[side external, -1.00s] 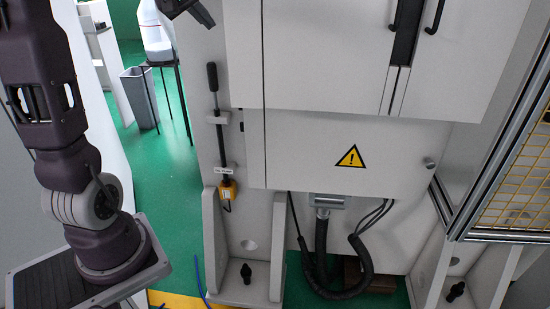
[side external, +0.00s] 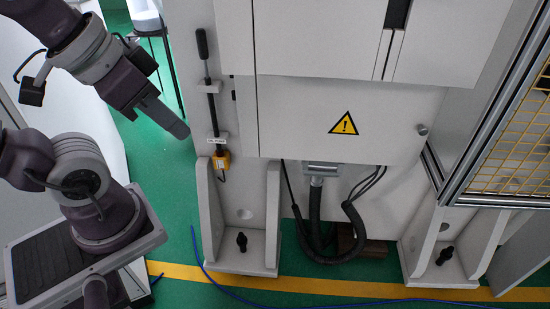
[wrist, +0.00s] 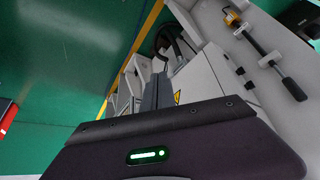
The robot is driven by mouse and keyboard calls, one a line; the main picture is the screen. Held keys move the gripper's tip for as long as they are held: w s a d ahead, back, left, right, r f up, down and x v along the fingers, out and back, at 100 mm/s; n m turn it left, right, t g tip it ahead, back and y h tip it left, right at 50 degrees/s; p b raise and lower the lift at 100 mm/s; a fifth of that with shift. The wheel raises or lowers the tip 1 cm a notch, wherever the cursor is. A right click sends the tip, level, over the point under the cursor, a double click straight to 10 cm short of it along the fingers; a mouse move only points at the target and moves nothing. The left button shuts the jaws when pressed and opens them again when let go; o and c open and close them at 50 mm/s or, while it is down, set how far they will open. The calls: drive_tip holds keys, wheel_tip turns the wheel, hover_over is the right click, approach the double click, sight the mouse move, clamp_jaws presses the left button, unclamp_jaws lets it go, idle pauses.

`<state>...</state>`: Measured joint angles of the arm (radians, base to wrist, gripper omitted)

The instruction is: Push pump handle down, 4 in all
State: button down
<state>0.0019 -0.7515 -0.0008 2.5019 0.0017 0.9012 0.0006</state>
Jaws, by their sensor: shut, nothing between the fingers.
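The pump handle is a black grip (side external: 202,43) on a dark upright rod, fixed to the left face of the white machine. The rod runs down through brackets to a small yellow pump body (side external: 222,161) with a small label above it. My gripper (side external: 181,131) is shut and empty. It points down and right, just left of the rod in the side view, with a visible gap in the picture. In the wrist view the black grip (wrist: 294,89) and yellow pump body (wrist: 231,17) show at upper right, apart from my closed fingers (wrist: 158,92).
The white machine cabinet (side external: 340,100) carries a yellow warning sign (side external: 343,123). A white foot bracket (side external: 237,250) stands below the pump. Black hoses (side external: 316,215) hang beneath the cabinet. A yellow mesh guard (side external: 515,155) is at right. A blue cable (side external: 230,292) lies on the green floor.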

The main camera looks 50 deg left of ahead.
drive_tip(key=w+a+r+n+t+y, duration=0.25)
drive_tip(key=w+a+r+n, duration=0.45)
drive_tip(key=w+a+r, duration=0.5)
drive_tip(key=w+a+n+g+y, duration=0.1)
drive_tip(key=w+a+y, duration=0.1)
drive_tip(key=a, duration=0.9)
drive_tip(key=w+a+n+y, duration=0.1)
drive_tip(key=w+a, duration=0.3)
drive_tip(key=a, duration=0.7)
drive_tip(key=shift+w+r+g+y, duration=0.25)
drive_tip(key=shift+w+g+y, duration=0.1)
drive_tip(key=shift+y, duration=0.1)
drive_tip(key=shift+a+f, duration=0.1)
drive_tip(key=shift+a, duration=0.05)
hover_over(202, 44)
drive_tip(key=s, duration=0.1)
drive_tip(key=shift+f, duration=5.45)
